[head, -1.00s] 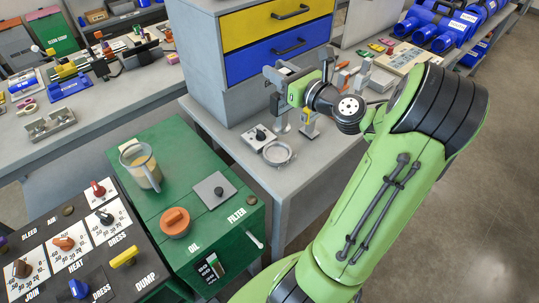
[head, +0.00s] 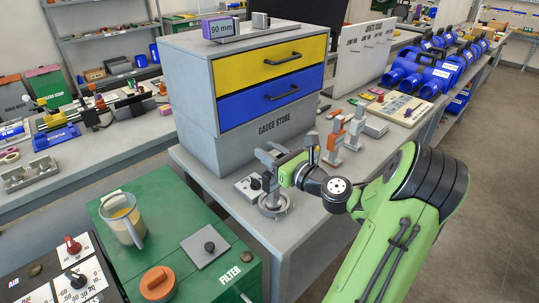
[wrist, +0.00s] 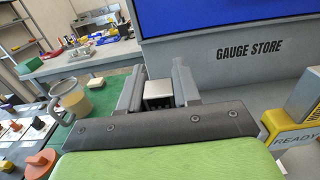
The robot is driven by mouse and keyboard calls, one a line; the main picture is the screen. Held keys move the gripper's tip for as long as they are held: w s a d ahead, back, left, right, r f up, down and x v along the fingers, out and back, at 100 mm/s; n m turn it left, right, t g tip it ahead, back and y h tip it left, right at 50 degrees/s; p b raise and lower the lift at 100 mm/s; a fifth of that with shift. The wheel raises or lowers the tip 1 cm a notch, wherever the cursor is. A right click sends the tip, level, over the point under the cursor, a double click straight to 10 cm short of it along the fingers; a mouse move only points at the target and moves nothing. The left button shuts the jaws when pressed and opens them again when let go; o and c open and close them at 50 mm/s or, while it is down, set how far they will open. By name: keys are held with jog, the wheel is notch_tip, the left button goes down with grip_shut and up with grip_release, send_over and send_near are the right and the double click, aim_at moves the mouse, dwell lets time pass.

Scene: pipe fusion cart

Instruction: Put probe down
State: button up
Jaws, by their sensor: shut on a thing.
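My gripper (head: 272,158) is over the left front part of the grey bench. It is shut on the probe, whose pale blocky top (wrist: 158,90) shows between the two fingers in the wrist view. In the head view a grey upright part goes down from the fingers to the round metal dish (head: 273,210). I cannot tell whether the probe touches the dish, and its lower end is hidden in the wrist view.
A small white box with a black knob (head: 249,187) stands just left of the dish. The gauge store cabinet (head: 225,150) rises close behind. Orange and grey upright devices (head: 336,140) stand to the right. A green cart (head: 160,215) with a jug (head: 122,220) is at the left.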

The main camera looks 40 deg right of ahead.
jog(key=o, duration=1)
jog(key=shift+f, duration=0.1)
